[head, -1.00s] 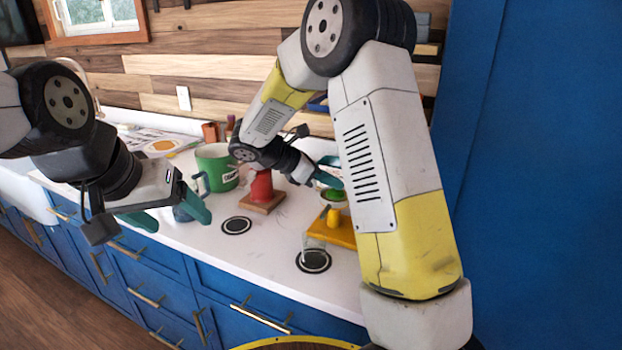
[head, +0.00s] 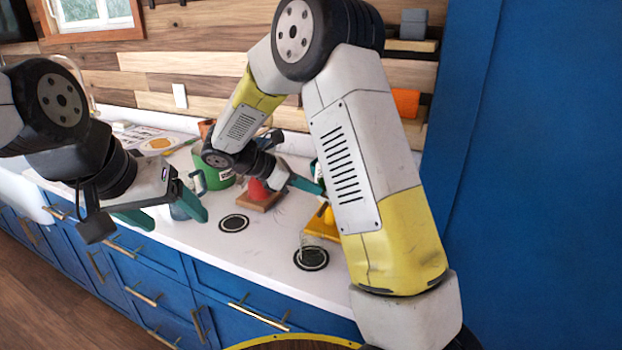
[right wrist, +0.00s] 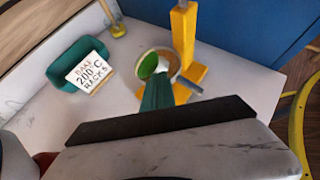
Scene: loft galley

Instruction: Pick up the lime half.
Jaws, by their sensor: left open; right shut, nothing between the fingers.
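The lime half (right wrist: 149,65) shows as a green shape in a small round bowl (right wrist: 172,57) in the right wrist view. In the head view I cannot make it out behind my right arm. My right gripper (right wrist: 157,90) is shut and empty, its teal fingers pointing at the bowl and overlapping its near edge in the picture. I cannot tell whether they touch it. In the head view the right gripper (head: 308,187) is above the counter near the yellow stand. My left gripper (head: 168,214) is open and empty near the counter's front edge.
A yellow stand (right wrist: 185,35) rises close beside the bowl. A teal holder (right wrist: 66,62) with a baking card (right wrist: 88,77) stands to the left.

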